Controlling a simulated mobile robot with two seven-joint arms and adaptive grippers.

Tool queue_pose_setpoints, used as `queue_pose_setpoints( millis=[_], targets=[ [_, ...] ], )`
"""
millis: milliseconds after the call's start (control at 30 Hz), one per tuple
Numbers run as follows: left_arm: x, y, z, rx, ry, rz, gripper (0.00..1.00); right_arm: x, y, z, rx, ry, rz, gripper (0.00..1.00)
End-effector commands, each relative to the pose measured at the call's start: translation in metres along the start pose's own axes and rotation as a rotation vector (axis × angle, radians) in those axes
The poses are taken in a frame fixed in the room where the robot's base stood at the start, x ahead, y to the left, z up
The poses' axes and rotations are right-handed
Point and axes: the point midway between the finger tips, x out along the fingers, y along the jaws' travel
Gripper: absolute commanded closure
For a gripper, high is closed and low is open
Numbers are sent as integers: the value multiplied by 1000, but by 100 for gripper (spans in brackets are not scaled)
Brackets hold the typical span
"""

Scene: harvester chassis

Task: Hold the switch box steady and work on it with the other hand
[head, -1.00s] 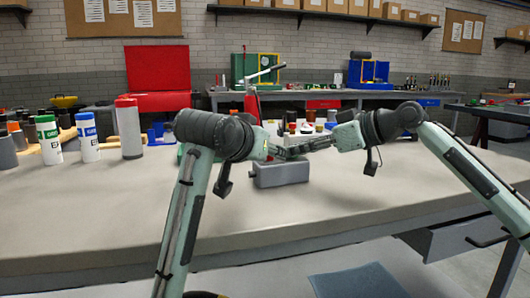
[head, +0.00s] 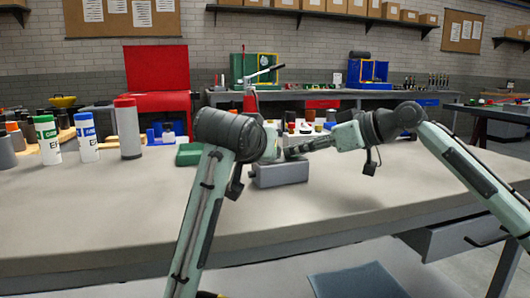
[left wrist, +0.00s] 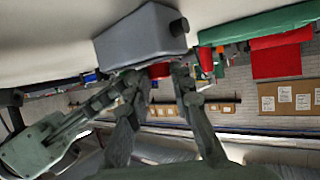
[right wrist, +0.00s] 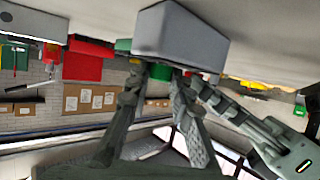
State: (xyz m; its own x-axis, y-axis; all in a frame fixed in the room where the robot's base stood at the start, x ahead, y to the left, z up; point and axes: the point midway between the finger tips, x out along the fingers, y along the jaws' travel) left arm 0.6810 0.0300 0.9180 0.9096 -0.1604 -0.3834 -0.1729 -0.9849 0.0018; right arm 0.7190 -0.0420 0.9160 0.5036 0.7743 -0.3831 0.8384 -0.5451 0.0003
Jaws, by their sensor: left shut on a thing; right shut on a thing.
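The switch box (head: 280,174), a grey block, sits on the workbench in front of me. It also shows in the left wrist view (left wrist: 140,38) and the right wrist view (right wrist: 180,38). The two grippers are close together above the box.
A green block (head: 190,154) lies on the workbench (head: 100,215) left of the box. A red-capped cylinder (head: 128,130) and white bottles (head: 87,137) stand farther left. Small parts stand behind my grippers. The bench's front is clear.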

Motion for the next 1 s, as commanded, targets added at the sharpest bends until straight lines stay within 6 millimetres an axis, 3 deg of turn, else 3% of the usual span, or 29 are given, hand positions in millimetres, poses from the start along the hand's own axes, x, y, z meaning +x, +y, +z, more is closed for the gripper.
queue_pose_setpoints(
  millis=[33, 67, 233, 633, 1000],
  targets=[
    [0, 0, 0, 0, 0, 0, 100, 0, -1, -1, -1, 1, -2, 100],
    [0, 0, 0, 0, 0, 0, 77, 0, -1, -1, -1, 1, -2, 100],
    [0, 0, 0, 0, 0, 1, 57, 0, -1, -1, 0, 1, -3, 100],
    [-9, 0, -1, 0, 3, 1, 57, 0, -1, -1, 0, 1, -2, 100],
    [-83, 0, -1, 0, 5, 2, 57, 0, -1, -1, 0, 1, -1, 100]
  ],
)
